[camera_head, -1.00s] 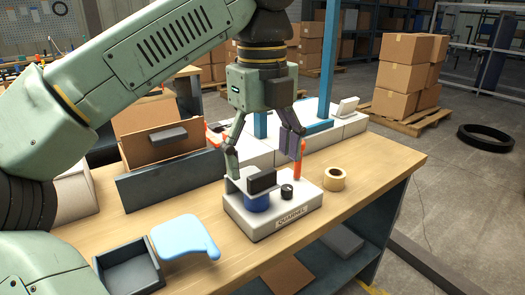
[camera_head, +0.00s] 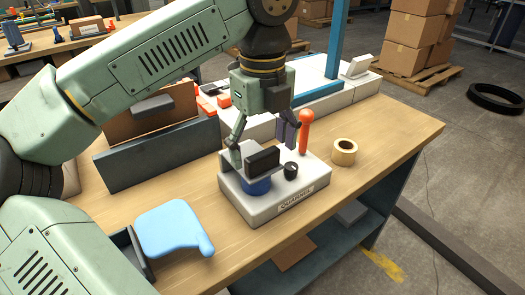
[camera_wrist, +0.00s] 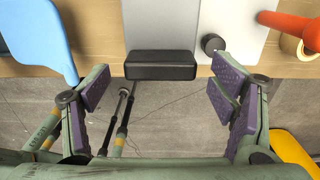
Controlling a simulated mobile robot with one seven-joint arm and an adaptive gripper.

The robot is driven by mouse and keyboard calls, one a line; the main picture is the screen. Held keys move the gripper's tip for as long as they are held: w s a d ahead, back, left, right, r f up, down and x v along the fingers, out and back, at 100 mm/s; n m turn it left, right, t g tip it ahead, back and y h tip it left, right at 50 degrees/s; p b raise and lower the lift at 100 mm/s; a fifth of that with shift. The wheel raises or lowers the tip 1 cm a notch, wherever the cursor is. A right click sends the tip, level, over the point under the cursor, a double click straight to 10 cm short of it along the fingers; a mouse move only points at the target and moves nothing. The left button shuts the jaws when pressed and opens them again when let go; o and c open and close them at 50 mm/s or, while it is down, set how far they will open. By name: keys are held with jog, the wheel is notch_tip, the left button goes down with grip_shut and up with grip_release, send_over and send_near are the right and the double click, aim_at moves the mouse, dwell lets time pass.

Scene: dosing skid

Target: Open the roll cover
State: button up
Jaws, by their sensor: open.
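The roll cover is a grey plate (camera_wrist: 161,36) with a black bar handle (camera_wrist: 160,66), mounted on a pale box labelled QUARREL (camera_head: 285,207). The handle (camera_head: 262,161) shows above a blue round part (camera_head: 257,187) in the head view. My gripper (camera_head: 260,148) is open, with one finger towards each end of the handle. In the wrist view my gripper (camera_wrist: 160,94) has purple pads left and right, wider apart than the handle, with clear gaps. Nothing is held. Whether the fingers are level with the handle I cannot tell.
A black knob (camera_head: 291,170) and an upright orange lever (camera_head: 305,131) sit on the box, right of the handle. A tape roll (camera_head: 343,152) lies to the right. A blue flat piece (camera_head: 173,229) and a dark panel (camera_head: 155,155) are to the left. The front-right tabletop is clear.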

jog(key=shift+f, duration=1)
jog(key=c, duration=1.7)
jog(key=shift+r, duration=0.15)
